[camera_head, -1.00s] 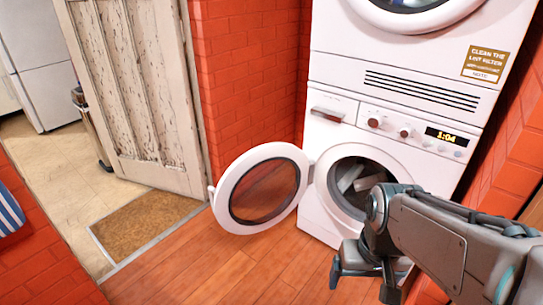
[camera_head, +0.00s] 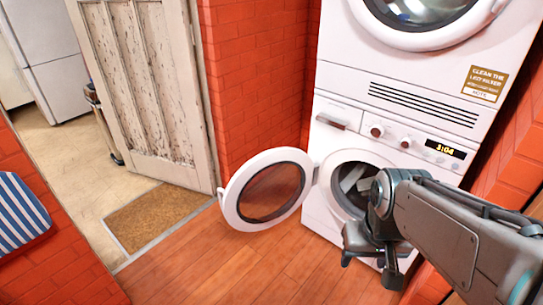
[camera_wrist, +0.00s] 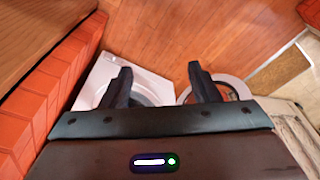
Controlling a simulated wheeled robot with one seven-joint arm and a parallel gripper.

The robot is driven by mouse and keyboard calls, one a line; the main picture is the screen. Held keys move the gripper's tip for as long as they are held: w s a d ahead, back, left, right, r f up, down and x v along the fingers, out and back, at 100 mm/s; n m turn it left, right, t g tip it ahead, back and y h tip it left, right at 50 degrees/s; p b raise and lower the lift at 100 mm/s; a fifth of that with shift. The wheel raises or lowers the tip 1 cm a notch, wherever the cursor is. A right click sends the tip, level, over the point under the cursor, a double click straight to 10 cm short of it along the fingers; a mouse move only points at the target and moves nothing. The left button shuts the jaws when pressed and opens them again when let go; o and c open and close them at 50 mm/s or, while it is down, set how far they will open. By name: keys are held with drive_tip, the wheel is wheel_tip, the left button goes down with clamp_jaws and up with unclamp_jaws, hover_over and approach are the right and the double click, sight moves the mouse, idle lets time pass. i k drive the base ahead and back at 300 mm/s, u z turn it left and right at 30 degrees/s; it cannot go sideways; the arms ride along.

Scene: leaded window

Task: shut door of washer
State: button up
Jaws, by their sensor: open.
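The washer (camera_head: 320,215) is the white lower machine of a stack, right of centre in the head view. Its round door (camera_head: 268,190), a white ring with dark glass, stands wide open to the left on its hinge. The drum opening shows pale items inside, partly hidden by my arm. My gripper (camera_head: 372,258) is open and empty, in front of the washer's lower front and to the right of the door. In the wrist view my two fingers (camera_wrist: 160,85) are apart, with the washer (camera_wrist: 98,80) beyond the left finger and the door (camera_wrist: 228,88) behind the right one.
A second white machine (camera_head: 415,75) sits on top of the washer. Red brick walls (camera_head: 255,70) stand close on both sides. A worn wooden door (camera_head: 150,85) and a brown mat (camera_head: 155,218) lie to the left. The wooden floor (camera_head: 235,270) before the washer is clear.

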sight(310, 171)
drive_tip(key=u, duration=0.5)
drive_tip(key=i, duration=1.3)
drive_tip(key=z, duration=0.35)
